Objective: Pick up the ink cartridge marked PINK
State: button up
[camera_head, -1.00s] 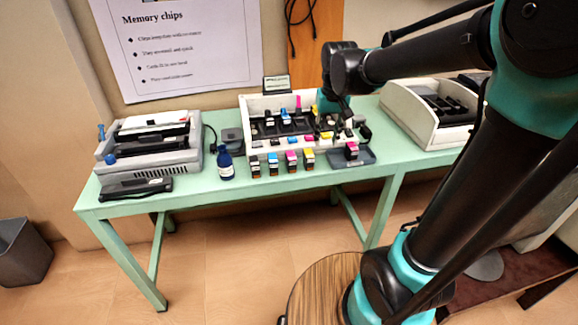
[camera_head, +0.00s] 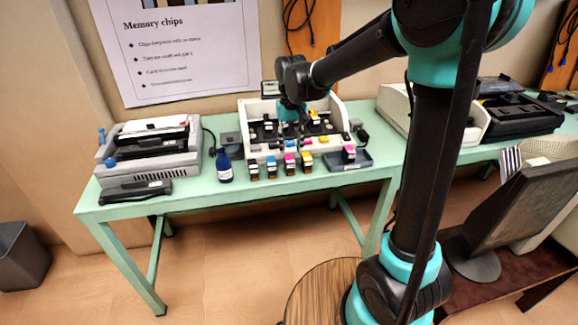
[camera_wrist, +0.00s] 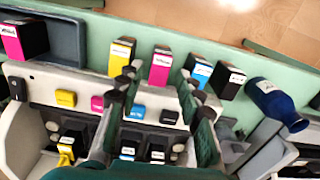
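A pink-and-black ink cartridge (camera_head: 290,163) stands in the front row on the green table, between a blue one (camera_head: 271,166) and a yellow one (camera_head: 307,161). In the wrist view this pink cartridge (camera_wrist: 160,64) appears between my open fingertips (camera_wrist: 158,76), with a small white label too blurred to read. My gripper (camera_head: 291,122) is empty, above the white printer body behind the row. Another pink-topped cartridge (camera_head: 349,153) sits on the grey tray at right; it also shows in the wrist view (camera_wrist: 25,39).
A black cartridge (camera_head: 254,170) and a blue bottle (camera_head: 224,165) stand left of the row. The open white printer (camera_head: 340,124), holding several small cartridges, is right behind it. The grey tray (camera_head: 362,161) lies to the right. The table's front edge is close.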

aim_at(290, 161)
jog(key=shift+s+a+f, duration=0.1)
jog(key=shift+f, duration=3.25)
grip_shut()
jog(key=shift+r, duration=0.1)
